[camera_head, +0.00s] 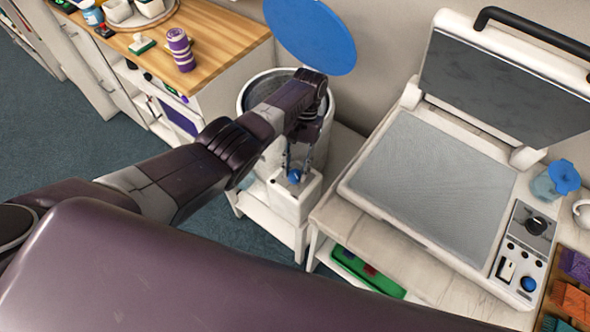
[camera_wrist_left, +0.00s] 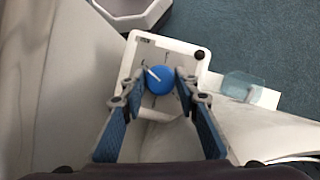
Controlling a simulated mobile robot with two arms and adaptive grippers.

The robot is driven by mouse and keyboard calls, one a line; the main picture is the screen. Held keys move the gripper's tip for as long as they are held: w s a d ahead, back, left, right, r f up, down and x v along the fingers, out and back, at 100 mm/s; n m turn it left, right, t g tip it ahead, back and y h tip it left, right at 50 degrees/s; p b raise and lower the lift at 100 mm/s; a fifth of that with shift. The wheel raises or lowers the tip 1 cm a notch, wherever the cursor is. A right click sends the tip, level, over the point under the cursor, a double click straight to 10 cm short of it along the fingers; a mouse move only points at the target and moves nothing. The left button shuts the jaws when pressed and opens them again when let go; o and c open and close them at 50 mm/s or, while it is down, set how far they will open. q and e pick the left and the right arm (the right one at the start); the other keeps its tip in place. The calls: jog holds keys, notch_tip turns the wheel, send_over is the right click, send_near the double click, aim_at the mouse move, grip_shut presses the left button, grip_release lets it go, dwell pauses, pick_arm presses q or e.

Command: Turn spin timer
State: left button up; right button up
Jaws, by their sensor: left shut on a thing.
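The spin timer is a blue round knob (camera_wrist_left: 158,80) with a pale pointer line, on top of a white box (camera_head: 291,203) on the front of a white drum (camera_head: 262,84). In the head view the knob (camera_head: 294,176) is partly covered by my left gripper (camera_head: 297,168). That gripper reaches down from above. In the left wrist view its two fingers (camera_wrist_left: 160,84) stand on either side of the knob and are shut on it. My right gripper is not in view.
The drum's blue lid (camera_head: 310,32) stands raised behind my left wrist. A press with an open lid and grey plate (camera_head: 434,180) stands on a table at the right. A wooden counter (camera_head: 215,38) with a purple striped roll (camera_head: 181,50) is at upper left.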

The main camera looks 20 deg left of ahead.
pick_arm(q)
jog(key=m+y, duration=0.1)
jog(key=m, duration=0.1)
jog(key=shift+d+m, duration=0.1)
jog(key=shift+m, duration=0.3)
jog(key=m+y+p, duration=0.1)
jog(key=m, duration=0.1)
jog(key=shift+s+d+r+m+t, duration=0.1)
jog(key=shift+m+t, duration=0.2)
jog(key=shift+m, duration=0.1)
jog(key=m+t+y+p, duration=0.1)
jog(key=m+p, duration=0.2)
jog(key=m, duration=0.2)
jog(key=shift+s+d+p, duration=0.1)
jog(key=shift+p, duration=0.25)
jog(key=shift+m+t+y+p, duration=0.45)
jog(key=shift+m+p, duration=0.2)
jog(key=shift+m, duration=0.25)
jog(key=o, duration=1.1)
